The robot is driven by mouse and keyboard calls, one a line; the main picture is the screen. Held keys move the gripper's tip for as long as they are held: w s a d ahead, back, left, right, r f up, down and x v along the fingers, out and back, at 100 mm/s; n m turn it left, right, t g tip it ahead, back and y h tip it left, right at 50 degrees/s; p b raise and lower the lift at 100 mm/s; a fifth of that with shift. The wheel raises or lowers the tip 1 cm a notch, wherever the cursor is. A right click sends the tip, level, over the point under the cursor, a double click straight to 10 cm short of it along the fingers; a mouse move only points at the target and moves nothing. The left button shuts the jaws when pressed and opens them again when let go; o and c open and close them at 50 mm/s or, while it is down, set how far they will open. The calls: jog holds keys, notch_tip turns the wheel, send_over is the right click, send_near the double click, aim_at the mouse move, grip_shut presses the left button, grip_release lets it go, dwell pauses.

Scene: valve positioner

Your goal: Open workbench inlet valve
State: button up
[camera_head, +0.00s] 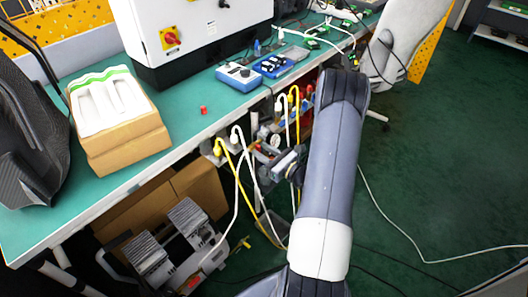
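My arm reaches up and forward through the middle of the view and hides part of the bench's front edge. A grey and black piece below that edge, just left of the arm, looks like my gripper (285,164). It is small and partly hidden, so I cannot tell whether its fingers are open or shut. Small red parts (275,142) and pipe-like fittings show just above it under the workbench (190,112). I cannot make out clearly which is the inlet valve or how its handle stands. More red and blue parts sit beside the arm, partly covered.
White and yellow cables (238,185) hang from sockets at the bench edge close to the gripper. A cardboard box (125,140), blue devices (240,76) and a white cabinet (200,35) stand on the bench. Metal units (180,240) lie below. Green floor at right is mostly clear.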

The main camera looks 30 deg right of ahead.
grip_shut()
jog(key=shift+m, duration=0.4)
jog(key=m, duration=0.4)
jog(key=m+p, duration=0.1)
jog(key=m, duration=0.1)
jog(key=shift+w+d+f+m, duration=0.1)
jog(key=shift+d+m, duration=0.2)
jog(key=shift+d, duration=0.05)
jog(key=m, duration=0.3)
jog(key=m+p, duration=0.1)
jog(key=m, duration=0.3)
jog(key=f+m+p, duration=0.1)
jog(key=m, duration=0.2)
jog(key=shift+w+d, duration=0.1)
jog(key=shift+d, duration=0.1)
jog(key=shift+m, duration=0.4)
